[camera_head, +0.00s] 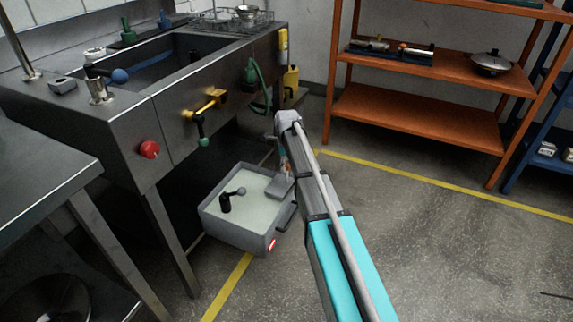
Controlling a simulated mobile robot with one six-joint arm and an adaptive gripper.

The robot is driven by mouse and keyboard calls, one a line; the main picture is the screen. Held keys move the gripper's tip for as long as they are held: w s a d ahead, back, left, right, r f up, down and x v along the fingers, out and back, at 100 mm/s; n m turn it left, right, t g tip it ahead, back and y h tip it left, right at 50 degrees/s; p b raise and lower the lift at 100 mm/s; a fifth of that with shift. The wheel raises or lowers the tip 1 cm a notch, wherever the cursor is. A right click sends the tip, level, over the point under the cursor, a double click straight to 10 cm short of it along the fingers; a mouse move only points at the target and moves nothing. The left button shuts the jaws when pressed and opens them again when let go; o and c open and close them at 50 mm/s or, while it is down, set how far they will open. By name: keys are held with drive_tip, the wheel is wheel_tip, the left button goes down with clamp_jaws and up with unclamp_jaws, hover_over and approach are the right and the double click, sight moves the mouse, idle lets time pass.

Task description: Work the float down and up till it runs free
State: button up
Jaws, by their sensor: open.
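A blue ball float (120,75) on a dark arm sits at the left end of the sink basin (165,80). A second, grey ball (241,191) on a dark lever stands in a grey tub (262,242) of pale liquid on the floor. I cannot tell which one is the task's float. My gripper (282,168) hangs below my wrist at the right side of the tub, apart from both balls. It is open; its fingers are small and partly hidden by my arm.
The steel sink unit carries a red knob (149,149), a brass tap (205,104) with a green-tipped lever and a green hose (258,86). An orange shelf (420,118) stands at the back right. The floor on the right is clear.

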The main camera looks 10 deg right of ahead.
sight(287, 181)
drive_tip(key=shift+f, duration=0.15)
wheel_tip(287, 181, down, 5)
drive_tip(key=b, duration=0.5)
drive_tip(key=shift+f+b, duration=0.2)
drive_tip(key=shift+b, duration=0.15)
wheel_tip(287, 181, up, 15)
drive_tip(key=p, duration=1.4)
drive_tip(key=shift+f+p, duration=0.15)
drive_tip(key=shift+p, duration=0.2)
drive_tip(key=shift+r+p, duration=0.8)
drive_tip(key=shift+r, duration=0.05)
drive_tip(key=shift+s, duration=0.1)
